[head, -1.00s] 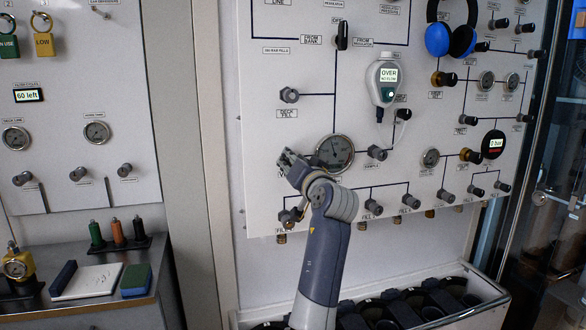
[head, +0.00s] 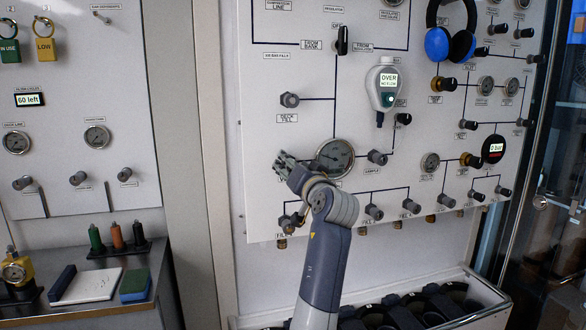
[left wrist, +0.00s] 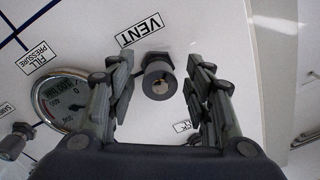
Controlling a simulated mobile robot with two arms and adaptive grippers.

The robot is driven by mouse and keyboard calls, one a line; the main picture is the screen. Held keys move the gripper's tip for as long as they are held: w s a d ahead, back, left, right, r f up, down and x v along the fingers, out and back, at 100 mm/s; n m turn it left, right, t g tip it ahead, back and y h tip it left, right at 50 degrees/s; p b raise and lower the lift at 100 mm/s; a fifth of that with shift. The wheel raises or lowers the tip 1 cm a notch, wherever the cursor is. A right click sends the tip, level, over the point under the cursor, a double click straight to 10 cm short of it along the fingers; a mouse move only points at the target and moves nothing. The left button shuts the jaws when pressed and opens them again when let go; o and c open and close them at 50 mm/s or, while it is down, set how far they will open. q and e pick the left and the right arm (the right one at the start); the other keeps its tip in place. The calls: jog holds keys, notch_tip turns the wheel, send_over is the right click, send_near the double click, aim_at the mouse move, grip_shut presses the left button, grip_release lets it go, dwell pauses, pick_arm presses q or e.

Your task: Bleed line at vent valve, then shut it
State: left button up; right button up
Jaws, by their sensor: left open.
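The vent valve (left wrist: 158,77) is a dark round knob below the VENT label (left wrist: 143,30) in the left wrist view. My left gripper (left wrist: 157,88) is open, with a finger on each side of the knob and visible gaps between. In the head view my left gripper (head: 283,164) is in front of the panel, left of the fill pressure gauge (head: 335,157), and hides the vent valve. The gauge also shows in the left wrist view (left wrist: 62,100). My right gripper is in neither view.
The fill panel (head: 270,190) has several other knobs nearby, with a row of fill valves (head: 373,211) below. A handheld meter (head: 384,85) reading OVER and blue headphones (head: 450,42) hang on it. A metal bench (head: 130,295) stands at the lower left.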

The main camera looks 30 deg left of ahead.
pick_arm(q)
jog(key=v, duration=1.2)
dwell(4.3)
jog(key=w+a+n+p, duration=0.5)
jog(key=w+a+p, duration=0.2)
jog(key=p, duration=1.7)
jog(key=shift+a+r+n+h, duration=0.3)
jog(key=shift+a+r, duration=0.1)
jog(key=shift+a, duration=0.5)
jog(key=c, duration=1.1)
